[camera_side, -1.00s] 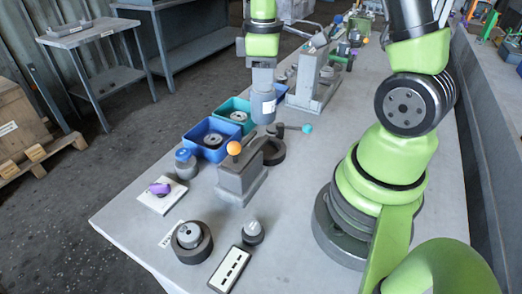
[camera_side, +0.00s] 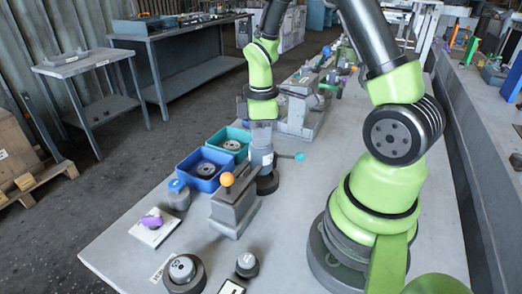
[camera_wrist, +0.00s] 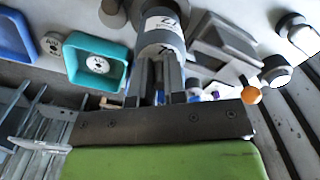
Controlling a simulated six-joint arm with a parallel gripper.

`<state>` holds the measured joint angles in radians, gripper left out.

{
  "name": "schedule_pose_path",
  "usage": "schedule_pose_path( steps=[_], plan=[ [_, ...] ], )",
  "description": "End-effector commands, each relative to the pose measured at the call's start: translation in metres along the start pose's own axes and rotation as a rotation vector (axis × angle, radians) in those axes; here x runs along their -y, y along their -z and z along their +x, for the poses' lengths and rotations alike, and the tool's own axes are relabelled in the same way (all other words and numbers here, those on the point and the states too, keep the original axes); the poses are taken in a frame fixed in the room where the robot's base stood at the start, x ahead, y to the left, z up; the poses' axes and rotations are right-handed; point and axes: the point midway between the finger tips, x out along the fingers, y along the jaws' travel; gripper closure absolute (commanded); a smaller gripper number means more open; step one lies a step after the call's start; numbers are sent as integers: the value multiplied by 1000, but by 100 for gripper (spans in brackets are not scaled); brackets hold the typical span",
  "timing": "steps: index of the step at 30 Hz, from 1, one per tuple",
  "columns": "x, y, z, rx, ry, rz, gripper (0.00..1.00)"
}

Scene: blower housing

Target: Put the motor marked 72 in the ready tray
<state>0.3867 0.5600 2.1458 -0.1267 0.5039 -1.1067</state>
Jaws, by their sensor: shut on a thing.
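My gripper (camera_side: 262,132) is shut on a grey cylindrical motor (camera_side: 261,158) and holds it upright. In the wrist view the motor (camera_wrist: 163,28) has a white label with dark figures that look like 72. In the side view the motor is over or at a dark round base (camera_side: 267,184); I cannot tell whether they touch. A blue tray (camera_side: 188,178) and a teal tray (camera_side: 215,137) stand just left of it, each with a round part inside. The teal tray also shows in the wrist view (camera_wrist: 73,68). I cannot read which is the ready tray.
A grey fixture with an orange ball (camera_side: 227,180) stands in front of the motor. A lever with a teal ball (camera_side: 300,156) is at its right. A blue-capped bottle (camera_side: 178,196), a plate with a purple piece (camera_side: 153,228) and other motors (camera_side: 183,270) are nearer.

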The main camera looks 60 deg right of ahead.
Motion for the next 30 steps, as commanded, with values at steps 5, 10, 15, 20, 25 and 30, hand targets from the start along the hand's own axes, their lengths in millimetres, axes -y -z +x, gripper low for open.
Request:
schedule_pose_path(
  steps=[5, 10, 15, 20, 25, 30],
  plan=[
    [1, 0, 25, 3, 5, 0, 100],
    [0, 0, 36, 0, 1, 2, 100],
    [0, 0, 36, -1, 0, 2, 100],
    [0, 0, 39, 0, 1, 2, 100],
    [0, 0, 40, 0, 1, 1, 65],
    [0, 0, 40, 0, 1, 1, 62]
  ],
)
